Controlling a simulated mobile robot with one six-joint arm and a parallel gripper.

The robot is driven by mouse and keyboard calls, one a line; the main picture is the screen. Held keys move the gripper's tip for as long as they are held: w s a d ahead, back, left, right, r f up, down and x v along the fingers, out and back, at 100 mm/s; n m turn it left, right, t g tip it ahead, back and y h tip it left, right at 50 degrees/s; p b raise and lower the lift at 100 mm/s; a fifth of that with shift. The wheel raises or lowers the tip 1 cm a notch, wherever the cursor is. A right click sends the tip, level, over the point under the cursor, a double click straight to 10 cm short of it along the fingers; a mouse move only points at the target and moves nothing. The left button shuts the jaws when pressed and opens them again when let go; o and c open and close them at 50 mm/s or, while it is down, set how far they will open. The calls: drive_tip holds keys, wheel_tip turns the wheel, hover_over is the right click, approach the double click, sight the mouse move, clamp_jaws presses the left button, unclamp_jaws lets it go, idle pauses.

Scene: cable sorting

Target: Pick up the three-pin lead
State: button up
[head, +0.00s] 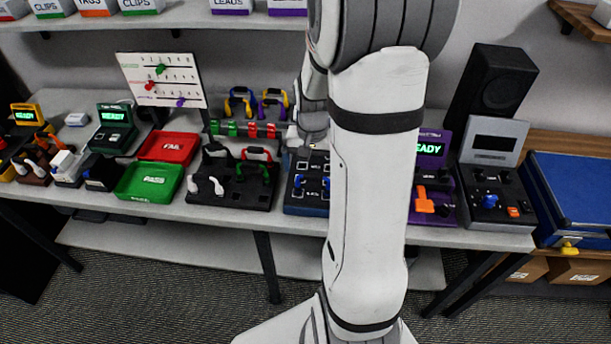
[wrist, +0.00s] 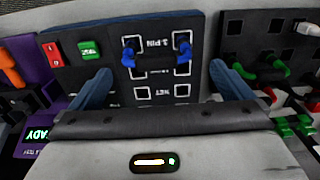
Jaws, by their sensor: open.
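Two blue plugs, apparently the ends of the three-pin lead (wrist: 183,56), stand in the dark panel (wrist: 155,20) beside upside-down "3-PIN" lettering. In the head view a blue plug (head: 298,181) shows on the blue-edged panel (head: 306,211); my arm hides part of that panel. My gripper (wrist: 160,72) is open, its two blue fingers apart on either side of the plugs and nearer the camera. No contact shows, and nothing is between the fingers. In the head view my gripper (head: 308,127) is small and partly hidden behind my arm.
A black board (head: 232,190) with white, red and green plugs stands left of the panel. A purple tester (head: 432,150) reading READY stands to its right, beside a grey control box (head: 493,150). Green PASS (head: 150,181) and red trays (head: 168,147) lie further left.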

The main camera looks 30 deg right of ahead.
drive_tip(key=shift+s+d+f+p, duration=0.1)
drive_tip(key=shift+f+p, duration=0.3)
drive_tip(key=shift+f, duration=1.35)
drive_tip(key=shift+s+f+p, duration=0.1)
drive_tip(key=shift+f+p, duration=0.3)
drive_tip(key=shift+f, duration=1.3)
drive_tip(key=shift+c, duration=0.4)
drive_tip(key=c, duration=0.7)
drive_tip(key=shift+r, duration=0.15)
wheel_tip(320, 180, up, 10)
drive_tip(key=shift+f+b, duration=0.1)
drive_tip(key=shift+b, duration=0.55)
drive_tip(key=shift+r+p, duration=0.95)
drive_tip(key=shift+r, duration=0.6)
drive_tip(key=shift+f, duration=0.15)
